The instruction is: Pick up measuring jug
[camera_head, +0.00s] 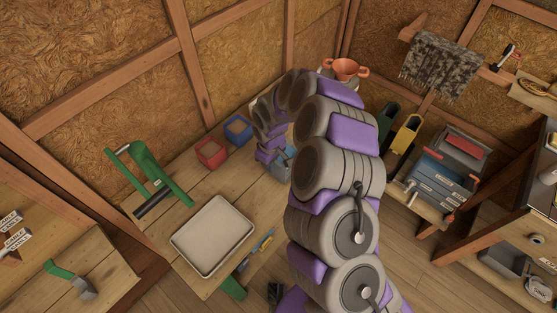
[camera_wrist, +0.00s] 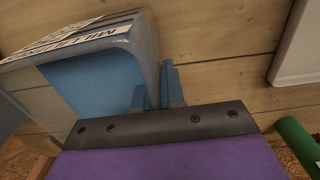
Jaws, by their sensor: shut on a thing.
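The measuring jug (camera_wrist: 92,62) is a blue-grey, see-through vessel with printed white lettering, large at the left of the wrist view. In the head view a small part of the jug (camera_head: 279,168) shows on the wooden workbench (camera_head: 190,208), partly hidden behind my arm. My gripper (camera_head: 268,153) reaches down at the jug. In the wrist view its dark and purple edge (camera_wrist: 165,128) crosses the jug's near side. It is shut on the jug, near a blue upright part that looks like the handle. The fingertips are hidden, and I cannot tell whether the jug touches the bench.
A white tray (camera_head: 212,237) lies at the bench front. A red bin (camera_head: 211,152) and a blue bin (camera_head: 238,130) stand left of the jug, with a green tool (camera_head: 150,165) further left. A blue toolbox (camera_head: 440,178) sits at right.

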